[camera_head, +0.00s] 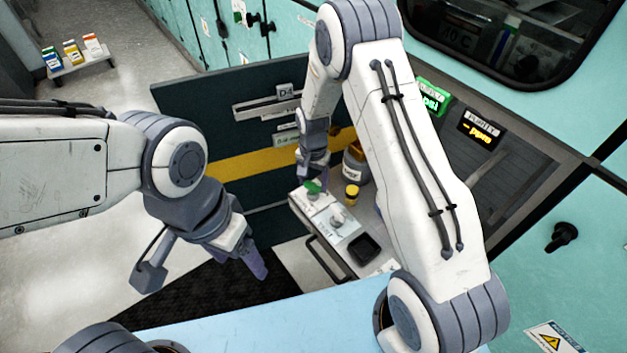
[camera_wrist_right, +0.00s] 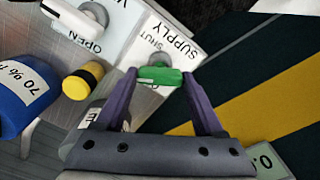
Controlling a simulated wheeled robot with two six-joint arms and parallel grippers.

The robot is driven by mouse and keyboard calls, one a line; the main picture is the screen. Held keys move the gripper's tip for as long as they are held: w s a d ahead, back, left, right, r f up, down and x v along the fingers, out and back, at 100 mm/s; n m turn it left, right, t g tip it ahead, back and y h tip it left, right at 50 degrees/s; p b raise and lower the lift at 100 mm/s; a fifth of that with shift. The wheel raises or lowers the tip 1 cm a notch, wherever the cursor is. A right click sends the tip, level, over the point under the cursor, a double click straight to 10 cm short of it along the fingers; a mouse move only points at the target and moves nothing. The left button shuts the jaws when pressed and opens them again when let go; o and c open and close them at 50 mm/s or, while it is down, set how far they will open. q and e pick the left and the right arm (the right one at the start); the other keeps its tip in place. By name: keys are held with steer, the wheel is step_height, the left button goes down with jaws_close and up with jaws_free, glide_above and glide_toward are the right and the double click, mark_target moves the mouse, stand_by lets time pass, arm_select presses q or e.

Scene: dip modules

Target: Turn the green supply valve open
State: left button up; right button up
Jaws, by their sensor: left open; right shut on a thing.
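The green supply valve handle (camera_head: 312,187) sits on a white plate marked SUPPLY and SHUT (camera_wrist_right: 165,45) at the tray's far end. My right gripper (camera_head: 313,178) is down at it; in the right wrist view the two purple fingers (camera_wrist_right: 158,78) have the green handle (camera_wrist_right: 160,75) between them, shut on it. Which mark the handle points to I cannot tell. A second valve with a white handle (camera_wrist_right: 75,20) is beside it, near the word OPEN. My left gripper (camera_head: 254,264) is open and empty, away over the dark floor mat, left of the tray.
A blue container (camera_wrist_right: 25,95) shows in the wrist view. A dark panel with a yellow stripe (camera_head: 235,165) stands left of the valve. A black square dish (camera_head: 364,249) is nearer me.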

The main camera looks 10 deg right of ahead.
mark_target(313, 183)
steer(key=n, duration=1.1)
steer(key=shift+w, duration=0.1)
steer(key=shift+n, duration=0.4)
steer(key=o, duration=1.4)
steer(key=shift+r, duration=5.3)
